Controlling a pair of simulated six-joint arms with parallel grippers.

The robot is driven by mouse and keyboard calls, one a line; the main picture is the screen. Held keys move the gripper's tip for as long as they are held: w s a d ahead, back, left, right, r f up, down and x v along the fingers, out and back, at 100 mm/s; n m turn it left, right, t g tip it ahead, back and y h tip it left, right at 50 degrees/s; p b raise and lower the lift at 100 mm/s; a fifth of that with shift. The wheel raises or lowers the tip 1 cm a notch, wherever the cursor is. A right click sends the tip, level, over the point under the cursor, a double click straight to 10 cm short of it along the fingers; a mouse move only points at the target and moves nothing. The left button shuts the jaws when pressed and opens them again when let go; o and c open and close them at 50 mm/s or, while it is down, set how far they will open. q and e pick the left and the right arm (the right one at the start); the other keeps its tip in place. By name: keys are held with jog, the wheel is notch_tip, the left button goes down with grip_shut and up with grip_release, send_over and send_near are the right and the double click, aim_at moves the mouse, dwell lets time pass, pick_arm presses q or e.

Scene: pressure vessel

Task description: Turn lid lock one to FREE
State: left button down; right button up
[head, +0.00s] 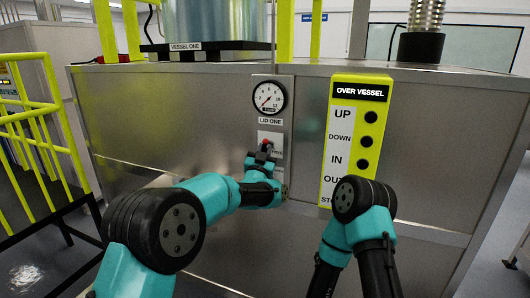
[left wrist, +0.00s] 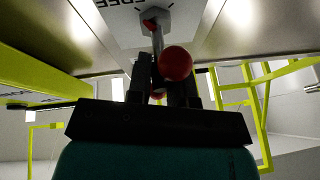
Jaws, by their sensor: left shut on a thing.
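Lid lock one is a small lever with a red knob on a white plate (head: 277,137) below the LID ONE label (head: 270,121). My left gripper (head: 262,156) is at the lever, on the front of the metal cabinet. In the left wrist view the red knob (left wrist: 175,63) and the metal lever stem (left wrist: 157,37) sit at the fingers of my left gripper (left wrist: 163,92), which is shut on the lever. Lettering on the plate (left wrist: 125,12) is cut off and partly hidden. The tips of my right gripper do not show in the head view.
A round gauge (head: 269,98) is above the lock. A yellow OVER VESSEL panel (head: 345,140) with several black buttons stands to its right. VESSEL ONE (head: 215,20) is on top of the cabinet (head: 150,110). Yellow railings (head: 40,140) are at the left.

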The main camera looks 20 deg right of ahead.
pick_arm(q)
jog(key=shift+w+a+r+n+t+y, duration=0.15)
jog(key=shift+n+y, duration=0.3)
jog(key=shift+n, duration=0.45)
jog(key=shift+w+a+r+n+t+y, duration=0.15)
jog(key=shift+n+y, duration=0.3)
jog(key=shift+n, duration=0.45)
jog(key=shift+s+a, duration=0.1)
jog(key=c, duration=1.1)
grip_release()
jog(key=shift+f, duration=0.1)
jog(key=shift+c, duration=0.2)
jog(key=shift+s+f, duration=0.1)
jog(key=shift+f, duration=0.05)
jog(key=shift+s+f, duration=0.25)
jog(key=shift+s, duration=0.2)
jog(key=v, duration=1.6)
jog(key=shift+a, duration=0.15)
jog(key=shift+s, duration=0.1)
